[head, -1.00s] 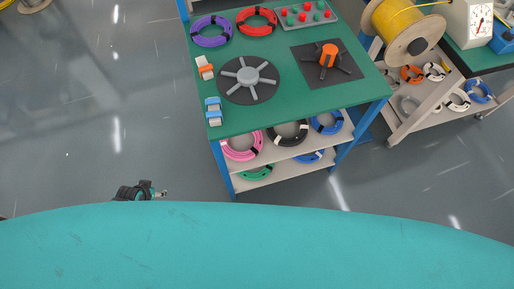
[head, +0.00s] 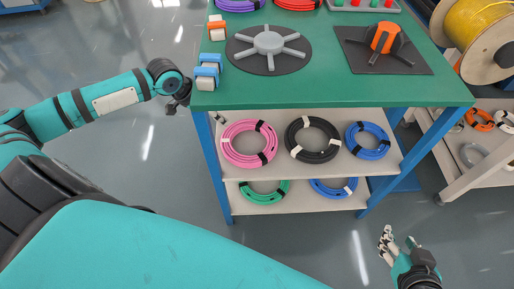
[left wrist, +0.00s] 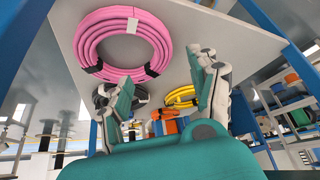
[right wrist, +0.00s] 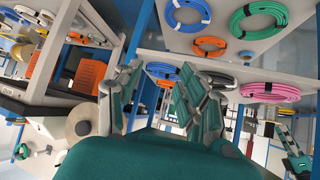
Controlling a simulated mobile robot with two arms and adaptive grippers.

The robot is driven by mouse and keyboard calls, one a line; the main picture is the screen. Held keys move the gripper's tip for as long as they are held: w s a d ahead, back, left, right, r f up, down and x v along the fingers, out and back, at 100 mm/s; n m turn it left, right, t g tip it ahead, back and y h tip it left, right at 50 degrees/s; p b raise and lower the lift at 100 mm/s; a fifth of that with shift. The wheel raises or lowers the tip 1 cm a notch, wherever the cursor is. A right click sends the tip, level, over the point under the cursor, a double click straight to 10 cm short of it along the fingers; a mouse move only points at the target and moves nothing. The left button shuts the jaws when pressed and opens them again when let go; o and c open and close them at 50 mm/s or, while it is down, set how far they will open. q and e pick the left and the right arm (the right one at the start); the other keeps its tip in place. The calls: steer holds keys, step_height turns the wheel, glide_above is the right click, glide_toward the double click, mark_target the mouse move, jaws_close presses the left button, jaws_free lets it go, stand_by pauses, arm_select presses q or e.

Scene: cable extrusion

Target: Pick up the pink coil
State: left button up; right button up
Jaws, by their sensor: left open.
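The pink coil (head: 249,143) lies flat on the upper shelf under the green bench top, at the shelf's left end, with black and white bands around it. It also shows large at the upper left of the left wrist view (left wrist: 112,43) and at the right of the right wrist view (right wrist: 270,92). My left gripper (head: 217,117) is at the left side of the bench, beside the coil and apart from it, partly hidden by the bench. Its fingers are spread and empty in the left wrist view (left wrist: 165,85). My right gripper (head: 399,243) is open and empty, low in front of the bench's right side.
A black coil (head: 312,139) and a blue coil (head: 368,140) lie right of the pink one. Green (head: 264,192) and blue coils lie on the lower shelf. The blue bench leg (head: 208,155) and bench top (head: 330,93) border the shelf opening. The floor in front is clear.

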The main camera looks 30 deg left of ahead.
mark_target(236, 125)
arm_select(q)
steer(key=b+x, duration=0.1)
steer(key=x, duration=0.2)
steer(key=b+x, duration=0.1)
steer(key=x, duration=0.2)
arm_select(e)
steer(key=w+a+r+t+y, duration=0.2)
steer(key=w+a+r+t, duration=0.1)
steer(key=w+r+t, duration=0.5)
arm_select(q)
steer(key=shift+w+f+b, duration=0.2)
steer(key=shift+f+b, duration=0.15)
steer(key=shift+b, duration=0.05)
steer(key=b+x, duration=0.2)
steer(key=x, duration=0.2)
steer(key=shift+w+a+f, duration=0.1)
steer(key=shift+w+f, duration=0.1)
steer(key=shift+f, duration=0.05)
arm_select(e)
steer(key=s+a+r+t+y, duration=0.1)
steer(key=s+r+t, duration=0.4)
steer(key=r, duration=0.8)
steer(key=shift+r+n+t+y, duration=0.2)
steer(key=shift+n+t+y, duration=0.1)
steer(key=shift+t+y, duration=0.55)
arm_select(q)
steer(key=shift+c, duration=0.2)
jaws_close()
